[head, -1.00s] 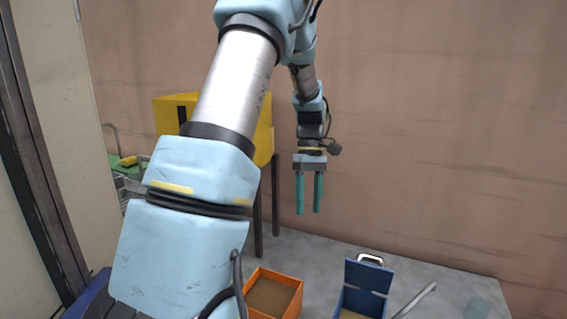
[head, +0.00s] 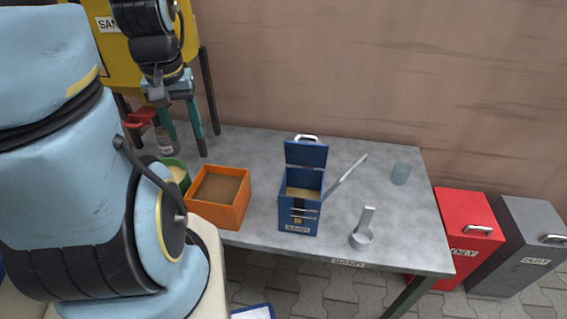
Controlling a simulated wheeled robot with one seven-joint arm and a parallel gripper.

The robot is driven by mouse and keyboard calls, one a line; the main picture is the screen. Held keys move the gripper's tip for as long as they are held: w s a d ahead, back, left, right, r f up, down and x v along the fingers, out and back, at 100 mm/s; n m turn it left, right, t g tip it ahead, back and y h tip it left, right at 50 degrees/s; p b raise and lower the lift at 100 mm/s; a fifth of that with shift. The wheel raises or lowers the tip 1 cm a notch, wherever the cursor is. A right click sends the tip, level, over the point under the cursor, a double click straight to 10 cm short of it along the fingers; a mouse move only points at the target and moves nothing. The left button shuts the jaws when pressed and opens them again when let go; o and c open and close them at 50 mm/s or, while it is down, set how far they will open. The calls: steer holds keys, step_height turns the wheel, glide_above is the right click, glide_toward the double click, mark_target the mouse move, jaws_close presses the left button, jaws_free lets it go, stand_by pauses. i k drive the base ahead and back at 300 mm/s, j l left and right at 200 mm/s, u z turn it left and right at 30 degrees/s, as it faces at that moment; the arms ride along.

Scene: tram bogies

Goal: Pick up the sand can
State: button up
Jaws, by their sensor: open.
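A blue can (head: 298,213) with a small label on its front stands upright on the grey table. Its lid (head: 306,155) is open, tilted up at the back, with a handle on top. Brown sand shows inside it. A grey bar leans out at its right side. My gripper (head: 187,148) is at the upper left, above the table's left rear part, well apart from the blue can. Its two teal fingers point down, spread and empty.
An orange box (head: 219,212) of sand stands left of the can, beside a green container (head: 174,172). A yellow hopper (head: 115,45) stands at back left.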

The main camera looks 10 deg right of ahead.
mark_target(168, 149)
steer(key=k+l+u, duration=0.1)
steer(key=u, duration=1.9)
steer(key=k+j+u, duration=0.3)
steer(key=k, duration=0.2)
steer(key=l, duration=0.1)
